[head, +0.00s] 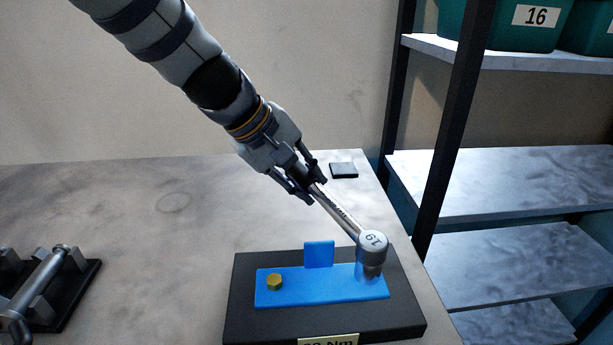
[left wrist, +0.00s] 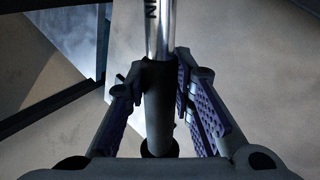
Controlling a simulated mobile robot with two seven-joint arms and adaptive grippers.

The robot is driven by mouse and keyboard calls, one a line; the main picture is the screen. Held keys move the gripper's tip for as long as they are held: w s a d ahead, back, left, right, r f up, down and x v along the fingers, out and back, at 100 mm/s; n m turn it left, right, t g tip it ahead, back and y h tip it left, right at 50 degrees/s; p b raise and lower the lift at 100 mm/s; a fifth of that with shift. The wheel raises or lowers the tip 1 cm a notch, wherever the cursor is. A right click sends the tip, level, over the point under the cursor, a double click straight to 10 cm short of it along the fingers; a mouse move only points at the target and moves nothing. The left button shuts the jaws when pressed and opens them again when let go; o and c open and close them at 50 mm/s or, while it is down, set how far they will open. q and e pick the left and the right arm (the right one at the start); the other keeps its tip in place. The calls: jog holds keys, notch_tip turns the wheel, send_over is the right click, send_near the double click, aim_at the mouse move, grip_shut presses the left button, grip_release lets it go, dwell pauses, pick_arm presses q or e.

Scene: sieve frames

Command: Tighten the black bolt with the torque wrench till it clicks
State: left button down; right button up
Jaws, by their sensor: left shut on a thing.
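The torque wrench (head: 337,207) has a silver shaft and a round head marked 19. My left gripper (head: 307,183) is shut on its dark handle, which also shows between the fingers in the left wrist view (left wrist: 158,105). The wrench slants down to the right. Its socket (head: 369,270) is over the right end of a blue plate (head: 325,290). No black bolt shows; the socket hides that spot, and I cannot tell whether it is seated on a bolt. A brass-coloured hex bolt (head: 275,282) stands at the plate's left end. My right gripper is not in view.
The blue plate, with a blue upright tab (head: 319,254), sits on a black base (head: 245,312) with a partly cut-off Nm label. A black stand (head: 78,300) carries a metal bar at the left. A shelf rack (head: 500,185) stands right of the table (head: 130,220).

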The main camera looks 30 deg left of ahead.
pick_arm(q)
jog(key=shift+f, duration=0.2)
dwell(0.3)
jog(key=c, duration=2)
grip_release()
jog(key=shift+c, duration=0.2)
grip_shut()
jog(key=shift+w+d, duration=0.1)
jog(key=shift+w, duration=0.05)
jog(key=shift+w+d+m+h, duration=0.3)
jog(key=shift+w+d+m, duration=0.05)
jog(key=shift+w+m, duration=0.15)
jog(key=shift+d, duration=0.1)
